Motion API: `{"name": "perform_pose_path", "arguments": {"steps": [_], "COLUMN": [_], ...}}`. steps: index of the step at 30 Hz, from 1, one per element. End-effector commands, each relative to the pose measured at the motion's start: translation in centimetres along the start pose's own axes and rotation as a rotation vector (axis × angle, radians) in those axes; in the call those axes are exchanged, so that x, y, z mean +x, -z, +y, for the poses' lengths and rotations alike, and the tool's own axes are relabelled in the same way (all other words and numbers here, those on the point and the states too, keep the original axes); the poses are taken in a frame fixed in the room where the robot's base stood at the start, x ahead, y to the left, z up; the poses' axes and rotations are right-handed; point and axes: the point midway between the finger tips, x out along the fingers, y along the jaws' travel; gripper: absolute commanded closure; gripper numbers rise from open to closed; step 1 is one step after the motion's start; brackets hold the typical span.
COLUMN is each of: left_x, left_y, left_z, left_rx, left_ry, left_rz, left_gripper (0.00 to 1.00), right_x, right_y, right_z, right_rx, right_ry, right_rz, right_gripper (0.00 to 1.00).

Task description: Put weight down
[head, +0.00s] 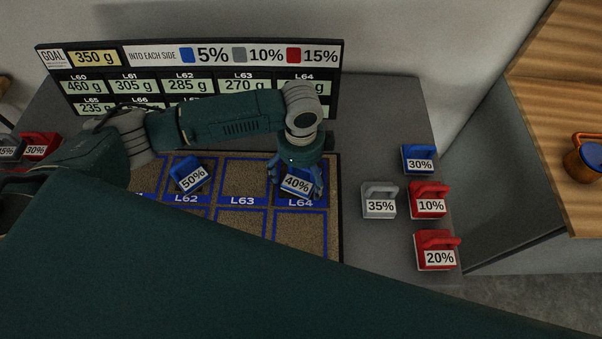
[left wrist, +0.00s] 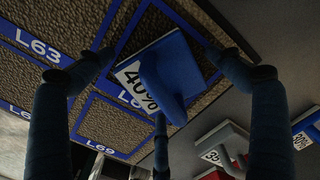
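The blue weight marked 40% (head: 297,184) is at the L64 cell of the brown mat (head: 333,215). In the left wrist view the weight (left wrist: 165,75) sits over that cell, handle towards the camera, partly covering the cell's label. My left gripper (head: 297,190) is right above and around it. In the left wrist view its fingers (left wrist: 165,85) are spread on several sides of the weight, with gaps between them and it. Another blue weight, 50% (head: 188,176), sits in cell L62. My right gripper is not in view.
Right of the mat stand a grey 35% weight (head: 379,202), a blue 30% (head: 418,160), a red 10% (head: 429,201) and a red 20% (head: 436,251). The goal board (head: 190,72) stands behind. Cell L63 (head: 243,180) is empty. A red weight (head: 38,147) is far left.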

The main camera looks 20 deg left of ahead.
Motion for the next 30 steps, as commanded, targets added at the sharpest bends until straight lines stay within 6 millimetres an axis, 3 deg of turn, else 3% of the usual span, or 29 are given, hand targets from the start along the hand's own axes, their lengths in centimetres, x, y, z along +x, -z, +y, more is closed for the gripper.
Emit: {"name": "perform_pose_path", "arguments": {"steps": [8,21,30], "left_x": [-0.8,-9.4,-12.3], "left_y": [0.1,0.0,0.0], "left_z": [-0.1,-0.1,-0.1], "left_rx": [0.001,0.000,-0.001], "left_ry": [0.003,0.003,0.000], "left_rz": [0.002,0.001,0.001], "left_gripper": [0.08,0.08,0.08], "right_x": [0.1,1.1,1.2], "right_y": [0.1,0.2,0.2], "right_z": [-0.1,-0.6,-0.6], "right_rx": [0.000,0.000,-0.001], "right_ry": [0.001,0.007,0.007], "right_rz": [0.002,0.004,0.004], "right_gripper": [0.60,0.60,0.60]}}
